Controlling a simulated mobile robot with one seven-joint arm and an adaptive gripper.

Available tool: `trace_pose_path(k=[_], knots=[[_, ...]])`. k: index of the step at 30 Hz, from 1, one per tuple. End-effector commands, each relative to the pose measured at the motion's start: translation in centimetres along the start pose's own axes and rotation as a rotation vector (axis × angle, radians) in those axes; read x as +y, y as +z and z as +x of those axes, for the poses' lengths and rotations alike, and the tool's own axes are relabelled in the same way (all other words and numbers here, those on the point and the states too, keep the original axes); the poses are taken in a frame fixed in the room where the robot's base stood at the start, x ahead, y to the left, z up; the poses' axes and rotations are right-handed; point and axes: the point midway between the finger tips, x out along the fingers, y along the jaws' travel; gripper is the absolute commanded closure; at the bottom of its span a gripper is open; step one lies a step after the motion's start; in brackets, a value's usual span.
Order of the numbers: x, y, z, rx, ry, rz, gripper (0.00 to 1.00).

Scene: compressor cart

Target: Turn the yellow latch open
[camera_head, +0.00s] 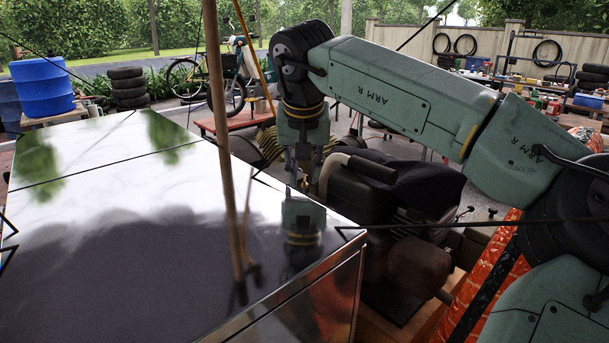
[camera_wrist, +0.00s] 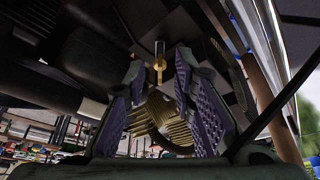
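My gripper (camera_head: 304,172) points down beside the far right edge of the shiny metal cover, next to the dark machine. In the wrist view its two purple-padded fingers (camera_wrist: 159,72) stand apart with a gap between them. A small yellow-brass piece (camera_wrist: 159,64), which looks like the latch, shows in that gap near the fingertips, on a thin pale stem. I cannot tell whether either pad touches it. In the head view the fingers and their surroundings are small and dark, and I cannot make out how the latch is turned.
The shiny metal cover (camera_head: 110,240) fills the left. A brown pole (camera_head: 224,150) and thin dark cables cross in front. The dark machine (camera_head: 385,190) stands close right of my gripper. A ribbed brass-coloured part (camera_wrist: 168,122) lies beyond the fingers. An orange sheet (camera_head: 480,285) is lower right.

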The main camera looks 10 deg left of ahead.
Motion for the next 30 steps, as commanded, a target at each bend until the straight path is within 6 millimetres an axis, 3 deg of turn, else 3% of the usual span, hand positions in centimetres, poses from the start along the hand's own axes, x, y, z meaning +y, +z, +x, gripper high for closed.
trace_pose_path(k=[6,16,26,30], knots=[[0.0,0.0,2.0,0.001,0.001,0.0,0.76],[0.0,0.0,2.4,0.001,0.001,0.001,0.77],[0.0,0.0,2.4,0.001,0.0,0.001,0.98],[0.0,0.0,2.4,0.001,0.0,0.001,1.0]])
